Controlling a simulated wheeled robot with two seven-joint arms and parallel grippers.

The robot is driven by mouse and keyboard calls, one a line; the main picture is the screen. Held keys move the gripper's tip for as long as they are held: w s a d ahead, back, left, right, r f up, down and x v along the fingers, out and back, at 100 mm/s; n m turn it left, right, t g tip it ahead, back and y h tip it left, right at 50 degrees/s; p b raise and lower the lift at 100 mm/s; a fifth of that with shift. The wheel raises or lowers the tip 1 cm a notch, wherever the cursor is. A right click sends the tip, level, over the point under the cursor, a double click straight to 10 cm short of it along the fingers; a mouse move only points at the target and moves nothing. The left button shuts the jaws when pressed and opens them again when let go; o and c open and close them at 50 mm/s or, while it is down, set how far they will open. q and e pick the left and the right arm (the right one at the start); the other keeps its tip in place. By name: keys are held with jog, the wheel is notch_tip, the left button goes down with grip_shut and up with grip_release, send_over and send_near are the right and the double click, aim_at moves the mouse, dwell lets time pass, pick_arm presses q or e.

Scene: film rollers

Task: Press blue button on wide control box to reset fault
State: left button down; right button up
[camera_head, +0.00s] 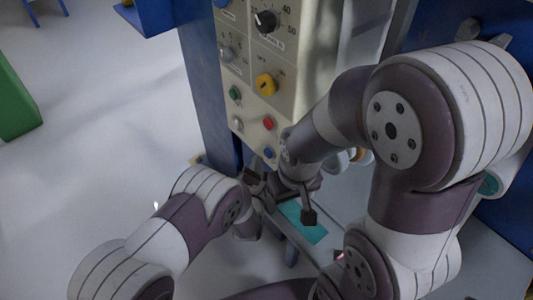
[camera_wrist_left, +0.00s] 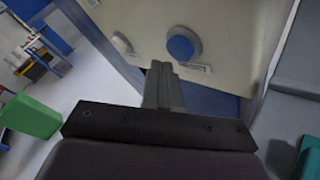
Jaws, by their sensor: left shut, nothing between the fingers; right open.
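The wide control box (camera_head: 285,95) has a beige panel in the head view. Its blue button (camera_head: 269,152) sits low on the panel, below a red button (camera_head: 268,124). In the left wrist view the blue button (camera_wrist_left: 181,48) is large and close, with a label beside it. My left gripper (camera_head: 262,174) is shut and empty, near the panel's lower edge. Its fingertips (camera_wrist_left: 160,70) appear just below and left of the blue button; I cannot tell whether they touch the panel. My right gripper (camera_head: 287,204) is open, below the panel and partly hidden by its own wrist.
The panel also bears a green button (camera_head: 234,93), a white button (camera_head: 237,124), a yellow knob (camera_head: 265,85) and a black knob (camera_head: 265,20). A teal pad (camera_head: 302,222) lies under my right gripper. A green block (camera_head: 15,100) stands far left; the floor between is clear.

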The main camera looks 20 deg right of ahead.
dwell(0.6)
pick_arm(q)
jog(key=shift+w+d+b, duration=0.15)
jog(key=shift+d+b, duration=0.2)
jog(key=shift+d, duration=0.05)
jog(key=shift+w+d+b, duration=0.15)
jog(key=shift+d+b, duration=0.2)
jog(key=shift+d, duration=0.05)
dwell(0.8)
jog(key=shift+a, duration=0.1)
jog(key=shift+s+a+p, duration=0.3)
jog(key=shift+a, duration=0.4)
